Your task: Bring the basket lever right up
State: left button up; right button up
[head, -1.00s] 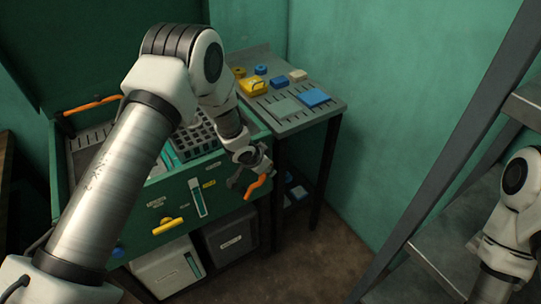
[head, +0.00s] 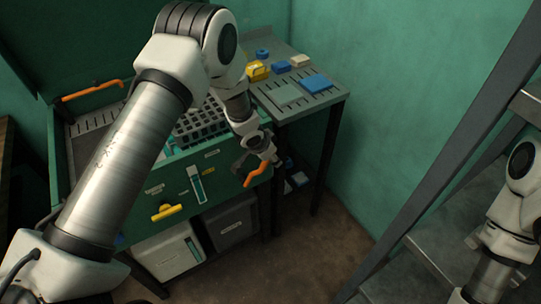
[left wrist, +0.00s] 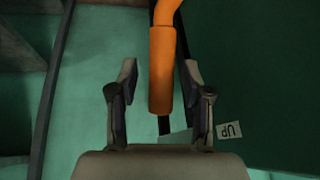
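An orange lever (head: 257,174) sticks out at the front right corner of the green machine, its grip slanting downward; I take it as the basket lever. In the left wrist view its orange grip (left wrist: 162,75) comes in from the top and lies between the two fingers. My left gripper (head: 258,162) is at the lever; in the left wrist view its fingers (left wrist: 159,92) are open, with gaps on both sides of the grip. A small "UP" label (left wrist: 229,130) appears upside down right of the fingers. My right gripper is out of view.
The green machine (head: 180,188) has a yellow handle (head: 166,211) in front and another orange handle (head: 92,90) at its back left. A side table (head: 272,107) with blue and yellow items stands to the right. A grey metal rack (head: 440,165) stands further right.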

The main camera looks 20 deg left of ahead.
pick_arm(q)
jog(key=shift+s+r, duration=0.1)
jog(key=v, duration=1.1)
jog(key=shift+r, duration=0.35)
jog(key=shift+s+a, duration=0.1)
